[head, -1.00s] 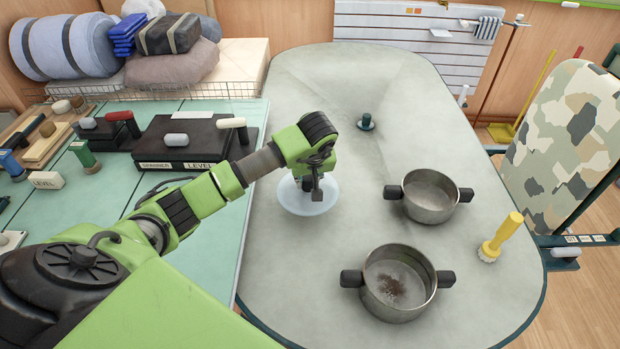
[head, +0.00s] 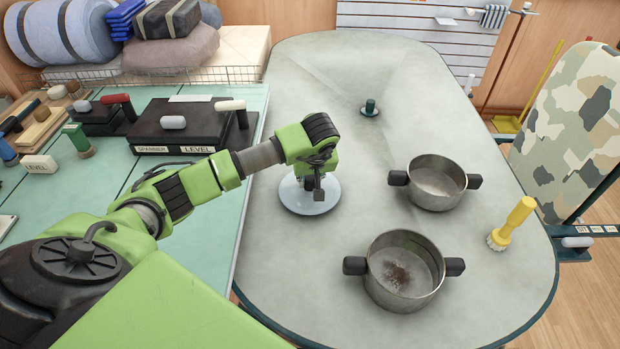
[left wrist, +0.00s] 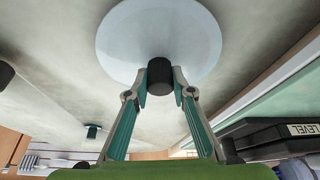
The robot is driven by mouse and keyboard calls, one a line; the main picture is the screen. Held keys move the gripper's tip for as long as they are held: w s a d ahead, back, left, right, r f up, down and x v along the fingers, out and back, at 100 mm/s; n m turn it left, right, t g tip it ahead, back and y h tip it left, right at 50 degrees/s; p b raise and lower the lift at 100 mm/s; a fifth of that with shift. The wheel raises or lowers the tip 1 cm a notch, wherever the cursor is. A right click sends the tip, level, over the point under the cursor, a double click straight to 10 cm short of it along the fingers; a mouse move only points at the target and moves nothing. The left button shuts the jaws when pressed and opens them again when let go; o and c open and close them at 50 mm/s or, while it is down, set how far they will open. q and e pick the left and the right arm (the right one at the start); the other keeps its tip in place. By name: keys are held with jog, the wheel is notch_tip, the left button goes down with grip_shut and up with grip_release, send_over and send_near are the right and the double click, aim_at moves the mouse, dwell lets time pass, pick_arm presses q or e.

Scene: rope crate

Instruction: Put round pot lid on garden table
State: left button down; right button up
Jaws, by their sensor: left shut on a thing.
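The round pot lid (head: 312,207) is a pale disc with a dark knob (left wrist: 160,76). In the head view it is over the left part of the grey garden table (head: 345,275), near the table's left edge. My left gripper (head: 314,182) is above the lid, partly hidden by its own wrist. In the left wrist view, the left gripper's fingers (left wrist: 160,84) are shut on the knob from both sides, and the lid (left wrist: 158,28) lies flat beyond them. I cannot tell whether the lid touches the tabletop. My right gripper is not in view.
Two open steel pots, one farther back (head: 437,187) and one nearer (head: 402,288), stand right of the lid. A yellow-handled brush (head: 512,222) stands at the right edge. A small dark knobbed piece (head: 370,107) is farther back. The green workbench (head: 205,240) adjoins at left.

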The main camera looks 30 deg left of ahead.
pick_arm(q)
jog(key=shift+f+b, duration=0.4)
jog(key=shift+f, duration=0.05)
dwell(0.5)
jog(key=c, duration=1.7)
grip_release()
jog(key=v, duration=1.2)
jog(key=shift+w+a, duration=0.1)
